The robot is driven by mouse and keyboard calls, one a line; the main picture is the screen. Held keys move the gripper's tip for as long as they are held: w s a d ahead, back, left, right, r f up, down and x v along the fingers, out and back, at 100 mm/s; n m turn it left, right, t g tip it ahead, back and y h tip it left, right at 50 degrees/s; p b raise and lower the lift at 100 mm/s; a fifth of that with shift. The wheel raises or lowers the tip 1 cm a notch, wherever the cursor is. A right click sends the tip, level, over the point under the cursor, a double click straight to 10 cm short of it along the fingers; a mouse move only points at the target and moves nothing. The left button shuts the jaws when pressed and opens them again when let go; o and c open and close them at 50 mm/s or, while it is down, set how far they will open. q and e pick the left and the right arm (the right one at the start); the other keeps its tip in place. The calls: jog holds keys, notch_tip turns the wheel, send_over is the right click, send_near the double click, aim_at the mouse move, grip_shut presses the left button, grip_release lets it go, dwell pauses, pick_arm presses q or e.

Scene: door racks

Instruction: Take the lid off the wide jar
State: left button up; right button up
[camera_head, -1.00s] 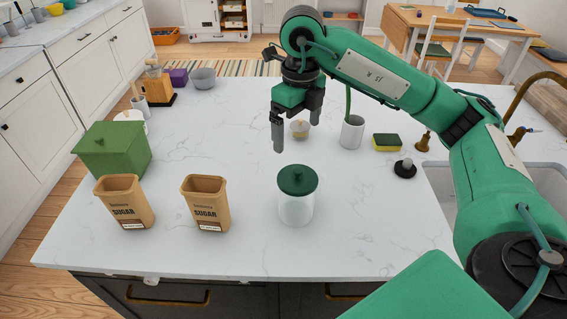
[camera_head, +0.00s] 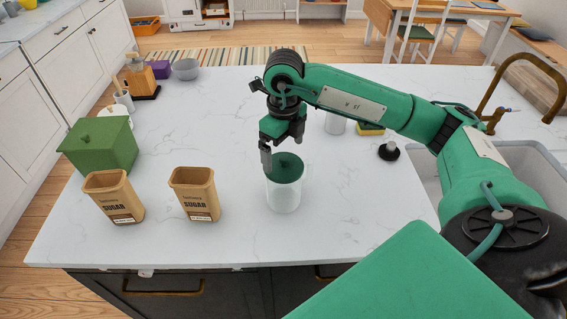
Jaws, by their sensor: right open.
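The wide jar (camera_head: 284,196) is a white, frosted cylinder standing upright near the front middle of the counter. Its dark green lid (camera_head: 288,168) sits on top. My right gripper (camera_head: 279,158) is open and points down at the lid from above. One finger shows at the lid's left edge; the other finger and the lid's knob are hidden or hard to make out. I cannot tell whether the fingers touch the lid. My left gripper is not in view.
Two brown sugar containers (camera_head: 195,194) (camera_head: 114,197) and a green lidded box (camera_head: 101,147) stand left of the jar. A black-based stopper (camera_head: 388,151), a sponge (camera_head: 370,129) and a sink (camera_head: 520,160) lie right.

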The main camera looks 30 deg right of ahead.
aim_at(285, 158)
jog(key=f, duration=0.1)
jog(key=f+p, duration=0.1)
jog(key=f, duration=0.1)
jog(key=shift+s+d+p, duration=0.2)
jog(key=shift+p, duration=0.1)
jog(key=shift+f, duration=0.55)
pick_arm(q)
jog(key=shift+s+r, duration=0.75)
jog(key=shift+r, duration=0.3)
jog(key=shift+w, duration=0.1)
pick_arm(e)
jog(key=c, duration=0.7)
jog(key=shift+c, duration=0.2)
